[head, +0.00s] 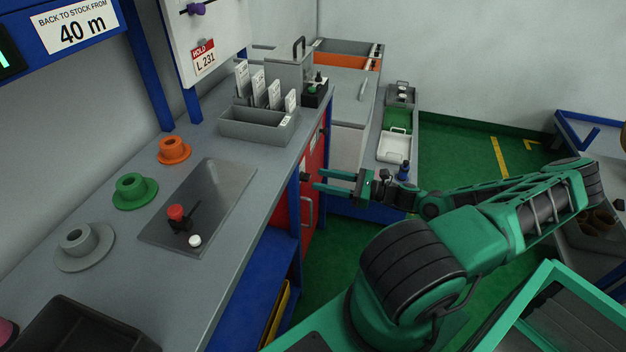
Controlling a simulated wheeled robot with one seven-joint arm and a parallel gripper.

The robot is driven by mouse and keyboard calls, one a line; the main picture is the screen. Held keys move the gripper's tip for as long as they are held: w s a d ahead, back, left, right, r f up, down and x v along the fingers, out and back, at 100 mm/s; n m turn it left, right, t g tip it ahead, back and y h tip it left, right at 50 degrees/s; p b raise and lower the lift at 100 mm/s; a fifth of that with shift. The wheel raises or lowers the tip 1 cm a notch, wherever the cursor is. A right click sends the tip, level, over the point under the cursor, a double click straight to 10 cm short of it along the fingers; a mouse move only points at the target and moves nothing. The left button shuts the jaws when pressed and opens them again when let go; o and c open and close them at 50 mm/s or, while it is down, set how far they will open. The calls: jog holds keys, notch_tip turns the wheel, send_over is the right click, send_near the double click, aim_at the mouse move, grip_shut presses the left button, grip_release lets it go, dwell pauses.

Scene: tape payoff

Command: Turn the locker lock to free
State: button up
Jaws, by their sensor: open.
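The red locker (316,158) stands under the right end of the grey workbench. A pale bar handle (308,212) shows on its door. A small dark knob (305,177), which looks like the locker lock, sticks out near the blue bench leg. I cannot read its turn position. My gripper (317,180) points left at the knob, with its two green fingers apart and nothing visible between them. The fingertips are just right of the knob; I cannot tell whether they touch it.
The workbench (228,290) carries orange, green and grey flanged spools, a dark plate and a grey card holder (258,125). Green floor (330,262) is clear below my arm.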

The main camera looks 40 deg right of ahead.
aim_at(305, 177)
jog(key=shift+x, duration=1.6)
jog(key=c, duration=1.1)
jog(key=shift+o, duration=0.3)
jog(key=shift+a, duration=0.1)
